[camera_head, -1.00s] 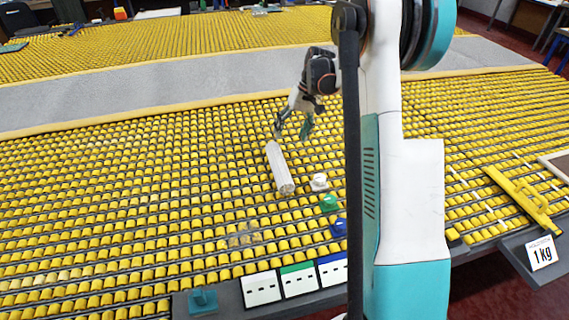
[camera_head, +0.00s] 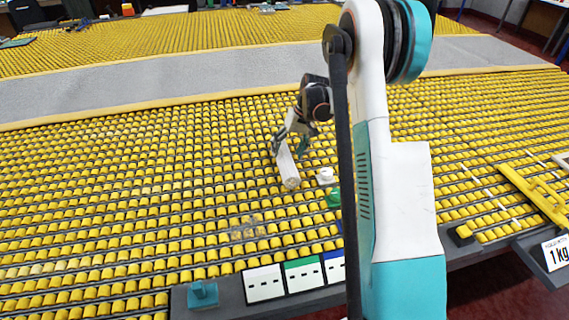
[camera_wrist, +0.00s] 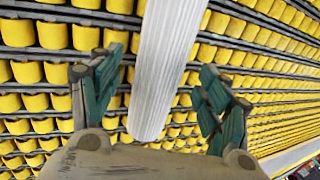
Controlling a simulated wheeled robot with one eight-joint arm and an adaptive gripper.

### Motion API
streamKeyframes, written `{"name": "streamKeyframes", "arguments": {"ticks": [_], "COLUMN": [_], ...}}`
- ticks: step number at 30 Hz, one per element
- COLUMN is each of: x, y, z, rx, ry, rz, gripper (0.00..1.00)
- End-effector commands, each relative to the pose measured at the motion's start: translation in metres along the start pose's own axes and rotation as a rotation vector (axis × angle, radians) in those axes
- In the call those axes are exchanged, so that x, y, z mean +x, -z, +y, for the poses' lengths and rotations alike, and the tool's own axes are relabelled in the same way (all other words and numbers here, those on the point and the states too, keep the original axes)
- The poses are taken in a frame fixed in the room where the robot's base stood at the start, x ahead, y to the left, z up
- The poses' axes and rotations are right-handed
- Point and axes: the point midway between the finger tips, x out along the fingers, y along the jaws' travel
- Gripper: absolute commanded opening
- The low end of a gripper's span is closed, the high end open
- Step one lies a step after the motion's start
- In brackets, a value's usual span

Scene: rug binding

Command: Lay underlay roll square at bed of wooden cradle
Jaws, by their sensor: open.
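The underlay roll, a pale ribbed cylinder (camera_head: 287,168), lies on the yellow roller bed (camera_head: 130,215) near the middle of the head view. My gripper (camera_head: 289,148) is over its far part, which it partly hides. In the wrist view the roll (camera_wrist: 163,65) runs lengthwise between the two green fingers of my gripper (camera_wrist: 158,88). The fingers are spread wide, with gaps on both sides of the roll. I cannot make out a wooden cradle for certain in either view.
A small white piece (camera_head: 326,176) and a green piece (camera_head: 333,198) sit just right of the roll. A clear object (camera_head: 243,228) lies nearer the front. A yellow bar (camera_head: 535,193) lies at the right. The rollers left of the roll are open.

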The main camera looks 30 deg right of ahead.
Motion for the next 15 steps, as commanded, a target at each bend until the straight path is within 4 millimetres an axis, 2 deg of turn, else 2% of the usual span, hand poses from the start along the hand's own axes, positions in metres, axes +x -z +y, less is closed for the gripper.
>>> {"name": "streamKeyframes", "arguments": {"ticks": [1,4,11,15], "x": [0.011,0.021,0.021,0.021], "y": [0.000,0.000,0.000,0.000], "z": [0.001,0.001,0.000,0.000], "rx": [-0.001,0.000,0.001,0.001], "ry": [0.000,0.000,0.000,0.000], "rz": [0.000,0.000,0.000,0.000], "gripper": [0.70,0.70,0.70,0.41]}}
